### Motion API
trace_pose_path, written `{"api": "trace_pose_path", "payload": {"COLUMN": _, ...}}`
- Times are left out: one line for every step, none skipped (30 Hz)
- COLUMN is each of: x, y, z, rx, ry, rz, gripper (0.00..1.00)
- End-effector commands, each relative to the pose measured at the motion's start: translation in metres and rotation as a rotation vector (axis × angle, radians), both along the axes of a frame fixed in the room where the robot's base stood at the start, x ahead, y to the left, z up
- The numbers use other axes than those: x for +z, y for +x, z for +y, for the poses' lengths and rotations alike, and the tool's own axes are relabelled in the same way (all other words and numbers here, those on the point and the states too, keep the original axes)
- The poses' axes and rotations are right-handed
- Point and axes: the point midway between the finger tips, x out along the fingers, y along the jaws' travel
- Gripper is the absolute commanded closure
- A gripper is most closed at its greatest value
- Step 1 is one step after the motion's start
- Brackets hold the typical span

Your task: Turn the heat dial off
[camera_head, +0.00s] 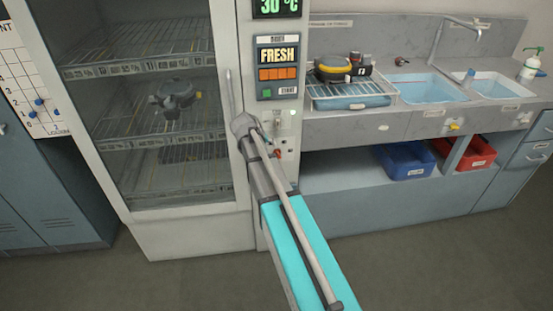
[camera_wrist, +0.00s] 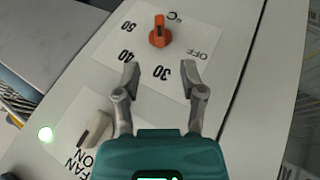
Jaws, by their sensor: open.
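The orange heat dial (camera_wrist: 159,36) sits on a white plate marked 50, 40, 30, OFF and °C in the wrist view. Its raised grip runs up and down in the picture; I cannot tell for sure which mark it points at. My gripper (camera_wrist: 162,75) is open and empty, its two fingertips apart just below the dial in the picture and not around it. In the head view, a small orange-red dial (camera_head: 278,153) shows on the cabinet's control column beside my arm. My gripper is mostly hidden there by my arm.
A grey fan knob (camera_wrist: 97,127) and a lit green lamp (camera_wrist: 45,133) are left of my gripper. The glass-doored cabinet (camera_head: 160,110) has a vertical handle (camera_head: 229,95). A sink counter (camera_head: 400,120) stands to the right. The panel around the dial is flat.

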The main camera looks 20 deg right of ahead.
Motion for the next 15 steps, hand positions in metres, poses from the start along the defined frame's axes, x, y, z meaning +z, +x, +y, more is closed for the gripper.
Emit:
{"api": "trace_pose_path", "payload": {"x": -0.008, "y": 0.002, "z": -0.003, "rx": -0.001, "ry": 0.000, "rz": -0.001, "gripper": 0.47}}
{"api": "trace_pose_path", "payload": {"x": -0.010, "y": 0.003, "z": -0.005, "rx": -0.001, "ry": 0.000, "rz": -0.001, "gripper": 0.47}}
{"api": "trace_pose_path", "payload": {"x": -0.013, "y": 0.003, "z": -0.007, "rx": -0.001, "ry": 0.000, "rz": -0.001, "gripper": 0.47}}
{"api": "trace_pose_path", "payload": {"x": -0.016, "y": 0.004, "z": -0.008, "rx": -0.001, "ry": 0.000, "rz": -0.001, "gripper": 0.47}}
{"api": "trace_pose_path", "payload": {"x": -0.018, "y": 0.005, "z": -0.010, "rx": -0.001, "ry": 0.000, "rz": -0.001, "gripper": 0.47}}
{"api": "trace_pose_path", "payload": {"x": -0.021, "y": 0.006, "z": -0.012, "rx": -0.001, "ry": 0.000, "rz": -0.001, "gripper": 0.47}}
{"api": "trace_pose_path", "payload": {"x": -0.023, "y": 0.007, "z": -0.013, "rx": -0.001, "ry": 0.000, "rz": -0.001, "gripper": 0.47}}
{"api": "trace_pose_path", "payload": {"x": -0.025, "y": 0.007, "z": -0.015, "rx": 0.000, "ry": 0.000, "rz": -0.001, "gripper": 0.47}}
{"api": "trace_pose_path", "payload": {"x": -0.028, "y": 0.008, "z": -0.017, "rx": 0.000, "ry": 0.000, "rz": -0.001, "gripper": 0.47}}
{"api": "trace_pose_path", "payload": {"x": -0.031, "y": 0.009, "z": -0.018, "rx": 0.000, "ry": 0.001, "rz": -0.001, "gripper": 0.47}}
{"api": "trace_pose_path", "payload": {"x": -0.033, "y": 0.010, "z": -0.020, "rx": 0.000, "ry": 0.001, "rz": -0.001, "gripper": 0.47}}
{"api": "trace_pose_path", "payload": {"x": -0.036, "y": 0.011, "z": -0.021, "rx": 0.000, "ry": 0.001, "rz": -0.001, "gripper": 0.47}}
{"api": "trace_pose_path", "payload": {"x": -0.038, "y": 0.011, "z": -0.023, "rx": 0.001, "ry": 0.001, "rz": -0.001, "gripper": 0.47}}
{"api": "trace_pose_path", "payload": {"x": -0.040, "y": 0.012, "z": -0.024, "rx": 0.001, "ry": 0.001, "rz": -0.001, "gripper": 0.47}}
{"api": "trace_pose_path", "payload": {"x": -0.043, "y": 0.013, "z": -0.026, "rx": 0.001, "ry": 0.001, "rz": -0.001, "gripper": 0.47}}
